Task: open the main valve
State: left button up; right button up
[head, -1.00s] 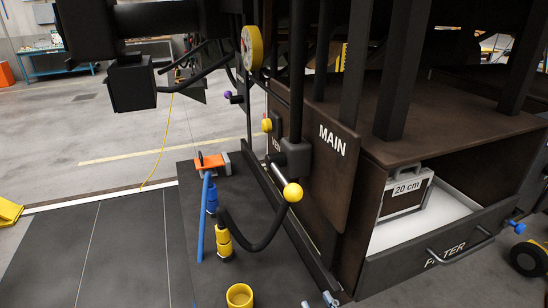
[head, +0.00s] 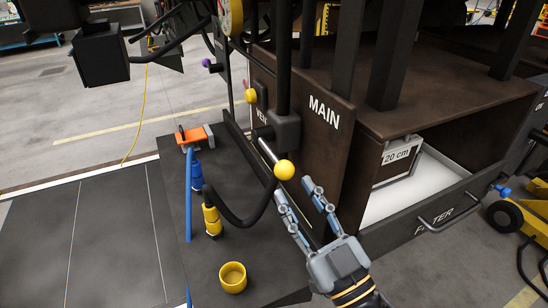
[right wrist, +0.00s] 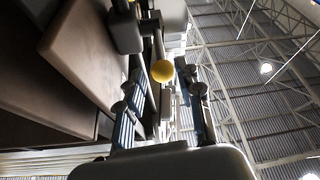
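The main valve is a dark body (head: 286,128) beside the MAIN plate (head: 325,112). A short silver lever (head: 268,152) slants down and right from it to a yellow ball knob (head: 284,169). My right gripper (head: 293,189) is open, with its two fingers pointing up just below and right of the knob. In the right wrist view the knob (right wrist: 162,71) appears between the fingertips, with nothing gripped. I cannot tell whether the fingers reach its depth. My left gripper is out of view.
A black hose (head: 250,222) curves under the knob to yellow and blue fittings (head: 211,219). A yellow cup (head: 232,277) stands on the dark deck. A FILTER drawer (head: 450,216) with a handle stands open at the right, holding a case marked 20 cm (head: 396,160). A yellow knob (head: 250,96) sits behind.

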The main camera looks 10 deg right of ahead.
aim_at(275, 154)
jog(key=p+x, duration=0.4)
jog(key=x, duration=0.3)
jog(key=shift+w+a+r+p, duration=0.1)
jog(key=shift+w+r+p, duration=0.05)
jog(key=shift+r+p, duration=0.15)
jog(key=shift+w+a+r, duration=0.1)
jog(key=shift+w+a, duration=0.1)
jog(key=shift+w, duration=0.35)
grip_shut()
